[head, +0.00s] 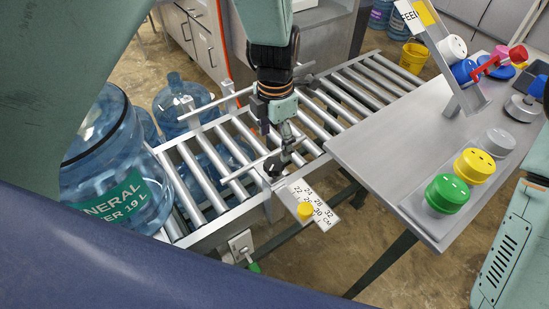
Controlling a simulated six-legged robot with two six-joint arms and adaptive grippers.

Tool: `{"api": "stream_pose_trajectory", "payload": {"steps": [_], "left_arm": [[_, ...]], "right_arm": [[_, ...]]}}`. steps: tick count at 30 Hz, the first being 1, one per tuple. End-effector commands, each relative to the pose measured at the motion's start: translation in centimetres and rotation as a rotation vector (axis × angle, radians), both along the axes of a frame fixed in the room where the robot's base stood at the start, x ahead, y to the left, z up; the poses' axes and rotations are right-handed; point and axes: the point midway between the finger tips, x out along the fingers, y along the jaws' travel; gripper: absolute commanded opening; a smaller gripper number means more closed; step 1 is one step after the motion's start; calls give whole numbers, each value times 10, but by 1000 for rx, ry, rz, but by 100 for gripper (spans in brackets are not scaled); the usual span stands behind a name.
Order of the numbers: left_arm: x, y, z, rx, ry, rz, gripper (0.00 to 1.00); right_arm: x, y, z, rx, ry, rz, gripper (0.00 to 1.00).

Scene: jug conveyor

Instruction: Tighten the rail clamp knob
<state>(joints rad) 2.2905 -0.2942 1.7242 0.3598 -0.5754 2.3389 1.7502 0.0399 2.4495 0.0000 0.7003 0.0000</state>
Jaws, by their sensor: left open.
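A black knob (273,166) sits at the near side of the conveyor, by the inner end of a thin guide rail (246,168). Beside it is a white scale plate (325,217) with numbers and a yellow pointer (305,210). My left gripper (284,152) comes down from above, open, with its fingers right at the knob. From this angle I cannot tell whether they touch it. The fingers partly cover the knob. Part of my right arm shows at the right edge, but its gripper is not in view.
A large blue water jug (115,165) stands at the left, with another jug (180,103) behind it. The roller conveyor (330,108) runs to the upper right. A grey table (385,140) at the right bears green (447,193), yellow (475,165) and grey (497,142) caps.

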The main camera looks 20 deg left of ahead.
Motion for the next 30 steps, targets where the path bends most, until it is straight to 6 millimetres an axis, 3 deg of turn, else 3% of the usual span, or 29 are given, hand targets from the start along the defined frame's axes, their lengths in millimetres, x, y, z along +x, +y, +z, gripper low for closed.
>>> {"api": "stream_pose_trajectory", "payload": {"steps": [30], "left_arm": [[1, 2, -78, 0, -1, -6, 73]], "right_arm": [[-1, 0, -76, 0, 1, 0, 57]]}}
